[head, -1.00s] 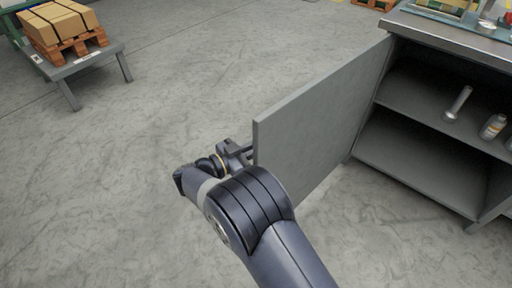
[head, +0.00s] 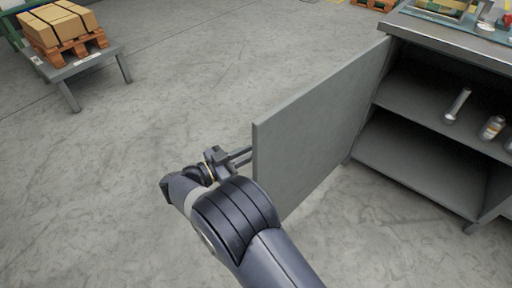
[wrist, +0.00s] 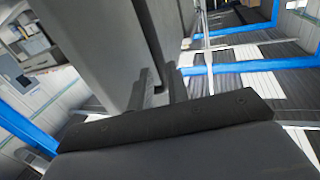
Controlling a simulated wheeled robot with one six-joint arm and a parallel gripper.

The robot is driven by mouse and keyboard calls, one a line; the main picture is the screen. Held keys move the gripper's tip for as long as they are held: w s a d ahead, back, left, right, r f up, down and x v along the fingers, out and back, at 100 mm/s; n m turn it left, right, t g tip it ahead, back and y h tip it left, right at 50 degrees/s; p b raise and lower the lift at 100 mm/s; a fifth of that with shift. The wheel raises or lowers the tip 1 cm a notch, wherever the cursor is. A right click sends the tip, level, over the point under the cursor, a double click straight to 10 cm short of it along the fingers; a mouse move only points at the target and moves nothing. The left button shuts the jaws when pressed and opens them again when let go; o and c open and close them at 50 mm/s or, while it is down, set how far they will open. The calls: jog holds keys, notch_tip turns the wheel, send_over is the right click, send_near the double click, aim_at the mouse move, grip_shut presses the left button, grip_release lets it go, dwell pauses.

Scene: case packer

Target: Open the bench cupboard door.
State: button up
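The bench cupboard door (head: 320,125) is a flat grey panel. It stands swung wide open, sticking out from the left side of the cupboard (head: 425,186), whose shelves are exposed. My gripper (head: 246,155) is at the door's free edge, on its left side. Its two fingers point towards the door with a gap between them, and I see nothing held. In the wrist view the fingers (wrist: 161,88) stand apart beside the grey door panel (wrist: 90,45). I cannot tell whether they touch it. The door's handle is not visible.
On the cupboard shelf are a metal cylinder (head: 457,106) and a bottle (head: 492,128). The bench top (head: 460,41) above holds several items. A low table (head: 90,62) with boxes on a pallet stands at the far left. The floor left of the door is clear.

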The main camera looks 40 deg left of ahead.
jog(key=v, duration=0.7)
jog(key=shift+p, duration=0.4)
jog(key=shift+w, duration=0.15)
jog(key=b+x, duration=0.2)
jog(key=x, duration=0.8)
jog(key=shift+d, duration=0.15)
jog(key=shift+w+d, duration=0.1)
jog(key=shift+w, duration=0.05)
